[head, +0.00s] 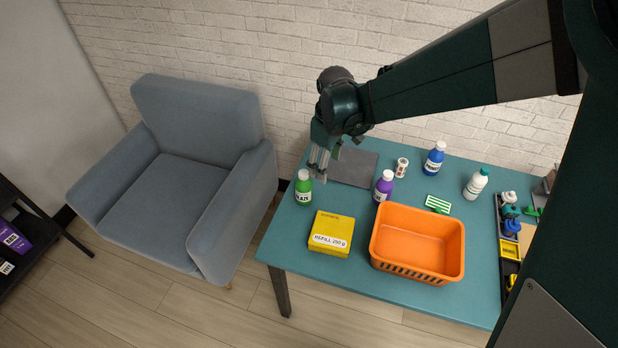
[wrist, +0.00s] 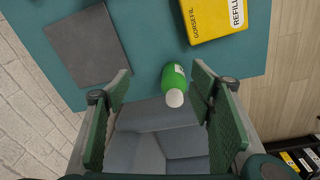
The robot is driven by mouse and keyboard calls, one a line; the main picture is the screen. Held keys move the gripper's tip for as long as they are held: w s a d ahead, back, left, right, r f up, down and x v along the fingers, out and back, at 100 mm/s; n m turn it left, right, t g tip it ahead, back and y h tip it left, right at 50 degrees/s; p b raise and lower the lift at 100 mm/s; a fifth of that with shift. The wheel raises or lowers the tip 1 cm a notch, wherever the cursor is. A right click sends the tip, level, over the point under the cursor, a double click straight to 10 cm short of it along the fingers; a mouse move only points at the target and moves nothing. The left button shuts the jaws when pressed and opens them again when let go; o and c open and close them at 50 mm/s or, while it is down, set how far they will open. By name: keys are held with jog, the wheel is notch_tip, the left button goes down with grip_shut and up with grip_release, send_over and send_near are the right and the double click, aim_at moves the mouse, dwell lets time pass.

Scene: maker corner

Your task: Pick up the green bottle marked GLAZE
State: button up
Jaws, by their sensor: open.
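The green bottle (head: 303,188) with a white cap stands upright near the left end of the teal table. Its white label is partly readable in the head view. It also shows in the wrist view (wrist: 174,84), seen from above. My gripper (head: 317,176) is open, just behind and above the bottle in the head view. In the wrist view the fingers (wrist: 163,95) spread apart with the bottle showing between them, closer to the right finger. I cannot tell whether a finger touches it.
A yellow box (head: 332,234) stands close to the bottle. A grey mat (head: 355,167) lies behind. A purple bottle (head: 383,187), an orange basket (head: 417,243), a blue bottle (head: 434,160) and a teal-capped white bottle (head: 476,185) are farther right. A grey armchair (head: 175,180) stands left of the table (head: 290,244).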

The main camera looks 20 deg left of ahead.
aim_at(304, 172)
jog(key=a+f, duration=0.2)
jog(key=a+f+n, duration=0.1)
jog(key=a+f, duration=0.2)
jog(key=a+f+n, duration=0.1)
jog(key=a+f, duration=0.1)
jog(key=shift+s+a+f+g, duration=0.35)
jog(key=shift+a+f+g, duration=0.05)
jog(key=shift+f+b, duration=0.35)
jog(key=shift+f, duration=0.95)
jog(key=shift+w+d+f+b, duration=0.1)
jog(key=shift+f+b, duration=0.4)
jog(key=shift+f, duration=2.1)
jog(key=c, duration=1.1)
jog(key=shift+r, duration=0.2)
jog(key=shift+r+p, duration=0.75)
jog(key=shift+r, duration=4.1)
